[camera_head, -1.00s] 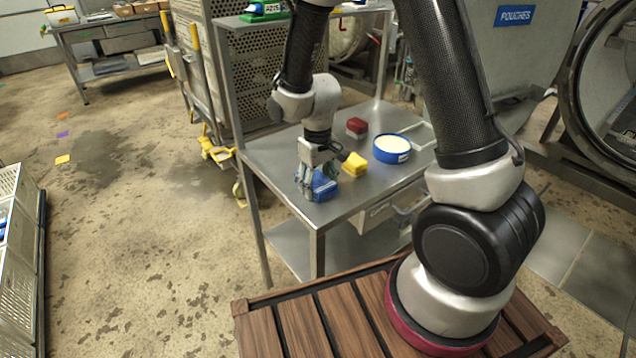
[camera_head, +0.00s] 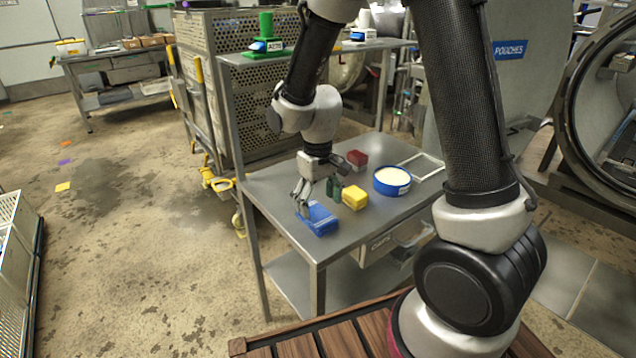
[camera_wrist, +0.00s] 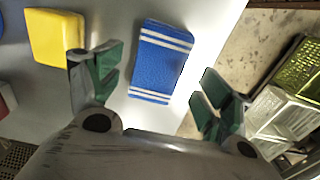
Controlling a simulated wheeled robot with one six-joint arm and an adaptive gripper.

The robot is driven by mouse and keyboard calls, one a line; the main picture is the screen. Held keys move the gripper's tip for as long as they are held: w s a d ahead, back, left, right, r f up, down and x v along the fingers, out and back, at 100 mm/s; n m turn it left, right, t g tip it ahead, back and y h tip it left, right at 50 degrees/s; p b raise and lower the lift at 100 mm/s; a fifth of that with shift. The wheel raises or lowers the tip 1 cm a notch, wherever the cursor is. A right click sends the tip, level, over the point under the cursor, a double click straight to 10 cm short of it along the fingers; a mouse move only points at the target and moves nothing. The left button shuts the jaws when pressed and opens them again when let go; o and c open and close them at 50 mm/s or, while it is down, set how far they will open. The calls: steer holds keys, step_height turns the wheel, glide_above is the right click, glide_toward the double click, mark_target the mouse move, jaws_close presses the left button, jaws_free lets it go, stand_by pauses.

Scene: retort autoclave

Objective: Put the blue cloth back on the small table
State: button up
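The blue cloth (camera_head: 319,219) lies folded on the top of the small steel table (camera_head: 290,225), near its front left edge. In the wrist view the cloth (camera_wrist: 160,62) shows white stripes and lies flat between and beyond my fingertips. My gripper (camera_head: 318,196) is just above and behind the cloth, apart from it. In the wrist view its two green-padded fingers (camera_wrist: 158,85) are spread wide with nothing between them.
A yellow block (camera_head: 355,197) sits right of the cloth, with a red block (camera_head: 357,158) and a blue round tub (camera_head: 392,181) behind. A raised shelf (camera_head: 370,46) spans the table's back. A perforated cart (camera_head: 205,90) stands behind left.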

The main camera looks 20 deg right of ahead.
mark_target(318, 214)
steer(key=s+d+r+m+t, duration=0.1)
steer(key=s+d+r, duration=0.3)
steer(key=r, duration=0.5)
steer(key=s+d+r+m+t, duration=0.1)
steer(key=s+d+r, duration=0.3)
steer(key=r, duration=0.5)
steer(key=s+d+r+t, duration=0.1)
steer(key=s+d+r, duration=0.1)
steer(key=s, duration=0.3)
steer(key=s+d+r+m+t, duration=0.1)
steer(key=s+d+r, duration=0.1)
steer(key=s+d, duration=0.2)
steer(key=shift+s+d+r+m, duration=0.3)
steer(key=shift+s+d, duration=0.1)
steer(key=shift+s, duration=0.55)
